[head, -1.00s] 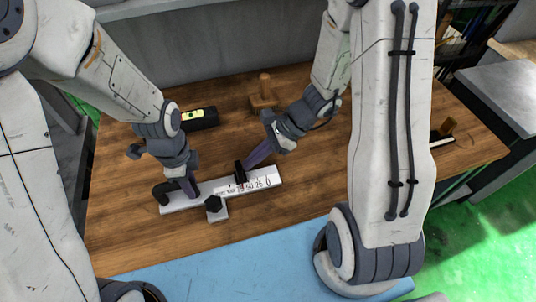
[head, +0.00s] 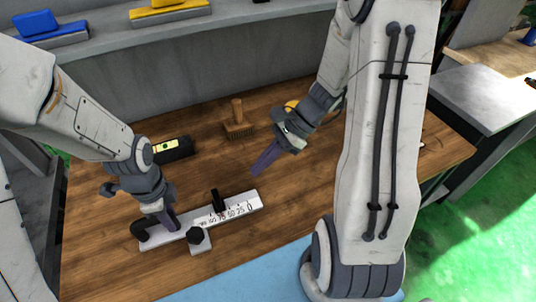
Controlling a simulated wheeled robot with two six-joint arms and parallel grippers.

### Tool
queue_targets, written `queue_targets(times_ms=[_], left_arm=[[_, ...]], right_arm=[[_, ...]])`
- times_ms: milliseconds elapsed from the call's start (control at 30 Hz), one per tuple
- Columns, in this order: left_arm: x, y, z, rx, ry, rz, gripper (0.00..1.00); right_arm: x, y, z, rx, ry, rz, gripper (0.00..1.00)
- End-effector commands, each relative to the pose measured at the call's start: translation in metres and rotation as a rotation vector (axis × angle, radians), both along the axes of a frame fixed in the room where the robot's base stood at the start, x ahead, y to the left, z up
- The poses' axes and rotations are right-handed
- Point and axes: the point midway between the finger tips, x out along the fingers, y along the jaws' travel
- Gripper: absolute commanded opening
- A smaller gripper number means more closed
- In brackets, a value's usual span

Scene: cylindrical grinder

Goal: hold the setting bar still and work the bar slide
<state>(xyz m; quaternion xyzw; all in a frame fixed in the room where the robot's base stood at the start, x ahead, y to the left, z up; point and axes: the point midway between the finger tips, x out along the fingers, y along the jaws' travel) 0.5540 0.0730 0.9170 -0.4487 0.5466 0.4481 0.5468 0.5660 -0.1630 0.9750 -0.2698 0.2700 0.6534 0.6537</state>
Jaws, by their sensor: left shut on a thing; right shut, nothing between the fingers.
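The setting bar (head: 243,204), white with a printed scale, lies on the wooden table at lower left of the head view. A black upright piece (head: 217,200) stands at its far edge, and a pale block with a black knob (head: 196,237) sits at its near edge. I cannot tell which of these belongs to the bar slide. A black curved handle (head: 147,230) is at the bar's left end. My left gripper (head: 170,222) is shut on the bar beside that handle; its fingertips partly hide the grip. My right gripper (head: 258,170) is shut and empty, above and apart from the bar.
A wooden-handled brush (head: 238,124) and a black level with a yellow-green window (head: 172,149) stand behind the bar. Blue (head: 48,32) and yellow (head: 170,14) items rest on the grey ledge. The table (head: 290,205) is clear right of the bar.

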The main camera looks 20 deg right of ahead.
Motion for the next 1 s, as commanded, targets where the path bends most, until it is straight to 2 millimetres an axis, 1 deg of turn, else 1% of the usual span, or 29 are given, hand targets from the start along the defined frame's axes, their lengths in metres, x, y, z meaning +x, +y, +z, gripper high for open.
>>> queue_targets(times_ms=[33, 200, 333, 567, 600, 667, 700, 1000], left_arm=[[0.000, 0.000, 0.000, 0.000, 0.000, 0.000, 0.00], [0.000, 0.000, 0.000, 0.000, 0.001, 0.000, 0.00], [0.000, 0.000, 0.000, 0.001, 0.001, 0.000, 0.00], [0.000, 0.000, 0.000, 0.001, 0.002, -0.001, 0.00], [0.000, 0.000, 0.000, 0.001, 0.002, -0.001, 0.41], [0.000, 0.000, 0.000, 0.001, 0.002, -0.001, 0.64], [0.000, 0.000, 0.000, 0.001, 0.002, 0.000, 0.69], [0.000, 0.000, 0.001, 0.000, 0.000, 0.000, 0.69]], right_arm=[[0.001, -0.008, 0.007, -0.003, -0.004, -0.004, 0.00], [0.001, -0.022, 0.022, -0.001, -0.002, -0.002, 0.00], [0.000, -0.026, 0.026, -0.001, 0.001, 0.000, 0.00], [0.000, -0.026, 0.026, -0.001, 0.001, 0.000, 0.00], [0.000, -0.026, 0.026, -0.001, 0.001, 0.000, 0.00], [0.000, -0.026, 0.026, -0.001, 0.001, 0.000, 0.00], [0.000, -0.026, 0.026, -0.001, 0.001, 0.000, 0.00], [0.000, -0.026, 0.026, -0.001, 0.001, 0.000, 0.00]])
